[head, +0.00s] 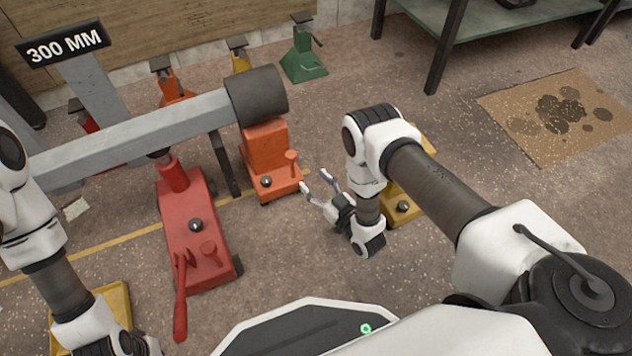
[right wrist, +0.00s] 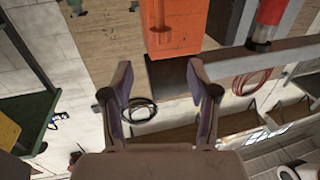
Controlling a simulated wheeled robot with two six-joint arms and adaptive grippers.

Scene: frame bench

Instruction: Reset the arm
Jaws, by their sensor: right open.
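My right arm (head: 430,180) reaches in from the right in the head view. Its gripper (head: 315,181) is open, just right of the orange jack (head: 268,150). The right wrist view shows the same gripper (right wrist: 158,78) with its fingers spread and nothing between them. An orange body (right wrist: 175,25) shows beyond the fingertips there. My left arm (head: 45,250) is bent at the left edge of the head view. Its gripper fingers do not show.
A grey beam (head: 130,138) with a dark round end (head: 257,94) runs above a red floor jack (head: 190,230). A yellow jack (head: 402,207) stands behind my right wrist. A green stand (head: 303,58) and a green-topped table (head: 490,15) are behind. Stained cardboard (head: 520,135) lies right.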

